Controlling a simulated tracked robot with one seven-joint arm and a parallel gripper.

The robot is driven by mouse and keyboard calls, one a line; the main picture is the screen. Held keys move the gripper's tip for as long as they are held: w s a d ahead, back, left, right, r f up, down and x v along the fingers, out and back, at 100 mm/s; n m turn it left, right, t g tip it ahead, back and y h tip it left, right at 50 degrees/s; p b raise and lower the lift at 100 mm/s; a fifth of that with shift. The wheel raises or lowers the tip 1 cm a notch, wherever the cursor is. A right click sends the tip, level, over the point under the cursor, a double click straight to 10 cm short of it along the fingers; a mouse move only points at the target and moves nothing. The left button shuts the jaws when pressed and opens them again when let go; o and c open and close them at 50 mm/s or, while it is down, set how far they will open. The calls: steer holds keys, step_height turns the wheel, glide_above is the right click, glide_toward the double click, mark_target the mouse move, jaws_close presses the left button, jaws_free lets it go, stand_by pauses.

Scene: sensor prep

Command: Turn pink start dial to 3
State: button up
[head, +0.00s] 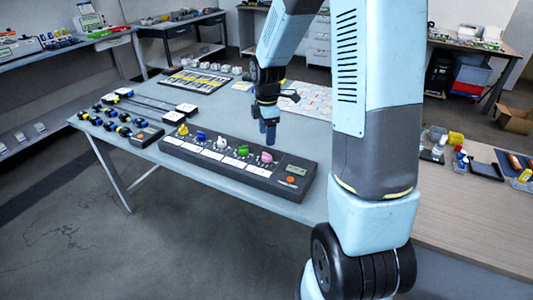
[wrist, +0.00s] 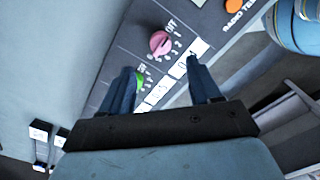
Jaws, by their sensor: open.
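The pink dial (wrist: 159,43) sits on a dark control panel, with an OFF mark and small numbers printed around it. In the head view the pink dial (head: 266,157) is the rightmost knob on the dark control panel (head: 215,171). My gripper (wrist: 166,82) is open, its two dark blue fingers apart and nothing between them touching the dial. In the head view my gripper (head: 268,138) points down just above the panel's far edge, near the pink dial. A green dial (wrist: 139,80) is partly hidden by the left finger. Which number the pink dial points to is hard to read.
Yellow, blue, white and green dials (head: 243,150) stand in the same row. An orange button (head: 291,180) and a small display are at the panel's right end. The blue-grey table (head: 160,157) is clear around the panel's front.

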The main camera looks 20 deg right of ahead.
mark_target(267, 156)
step_height(267, 156, down, 9)
steer(key=shift+r, duration=0.15)
steer(key=shift+c, duration=0.4)
steer(key=c, duration=1)
steer(key=shift+o, duration=0.2)
